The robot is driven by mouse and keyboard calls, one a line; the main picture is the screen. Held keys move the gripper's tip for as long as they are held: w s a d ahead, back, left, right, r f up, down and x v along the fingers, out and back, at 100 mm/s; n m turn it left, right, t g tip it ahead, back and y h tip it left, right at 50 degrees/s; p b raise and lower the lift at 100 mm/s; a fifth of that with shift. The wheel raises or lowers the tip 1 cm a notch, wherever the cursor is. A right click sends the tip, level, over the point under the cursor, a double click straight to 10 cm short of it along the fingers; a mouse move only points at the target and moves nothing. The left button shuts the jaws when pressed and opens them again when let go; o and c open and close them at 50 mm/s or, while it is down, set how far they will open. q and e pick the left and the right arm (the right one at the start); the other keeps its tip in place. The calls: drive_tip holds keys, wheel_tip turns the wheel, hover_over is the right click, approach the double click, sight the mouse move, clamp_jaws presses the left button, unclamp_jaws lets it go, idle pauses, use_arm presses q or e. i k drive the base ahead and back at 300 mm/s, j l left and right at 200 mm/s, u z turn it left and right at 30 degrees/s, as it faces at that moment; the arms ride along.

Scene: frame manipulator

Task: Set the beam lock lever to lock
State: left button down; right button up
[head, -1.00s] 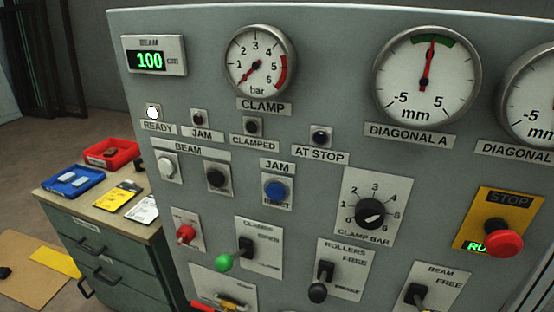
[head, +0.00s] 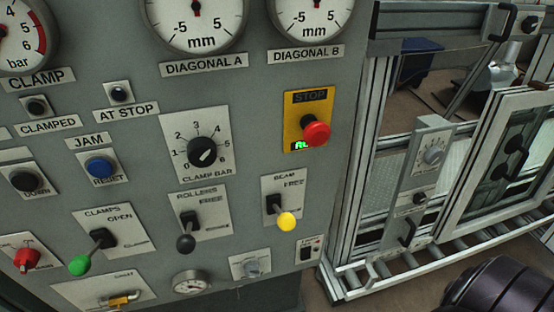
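The beam lever (head: 286,222) has a yellow ball knob on a short stem and sits on a pale plate (head: 296,187) marked BEAM and FREE. The knob sticks out toward the lower right and covers the lower part of the plate, so the other marking cannot be read. I cannot tell for sure which position the lever is in. Neither gripper is in view. A dark rounded link, likely part of my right arm, shows at the bottom right corner, apart from the lever.
Left of it are the black-knobbed rollers lever (head: 186,243) and the green-knobbed clamps lever (head: 79,265). A red stop button (head: 316,133) is above. A small rocker switch (head: 309,248) is at the lower right. A metal frame with a roller track (head: 420,261) stands to the right.

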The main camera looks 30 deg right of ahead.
sight(286, 222)
drive_tip(key=z, duration=0.95)
